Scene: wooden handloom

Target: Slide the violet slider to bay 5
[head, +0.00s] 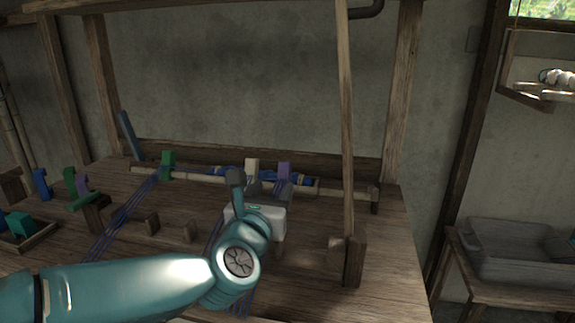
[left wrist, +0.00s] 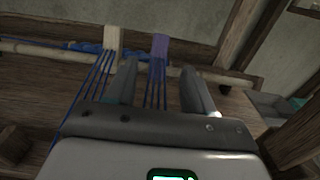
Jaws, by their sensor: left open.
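The violet slider (head: 284,172) sits on the horizontal rail (head: 330,188) toward the right, just right of a cream slider (head: 252,169). A green slider (head: 167,165) is farther left on the same rail. My left gripper (head: 262,188) is in front of the rail, its open fingers below and before the cream and violet sliders. In the left wrist view, the violet slider (left wrist: 160,46) stands beyond the gap between the two fingers (left wrist: 168,85), apart from them. The cream slider (left wrist: 113,38) is beyond the left finger. Bay numbers cannot be read. My right gripper is not in view.
An upright wooden post (head: 348,120) stands right of my left gripper. Blue threads (head: 125,215) run from the rail toward the front. Small wooden blocks (head: 152,222) and coloured pieces (head: 83,188) are at the left. A grey tub (head: 515,255) is on a side table.

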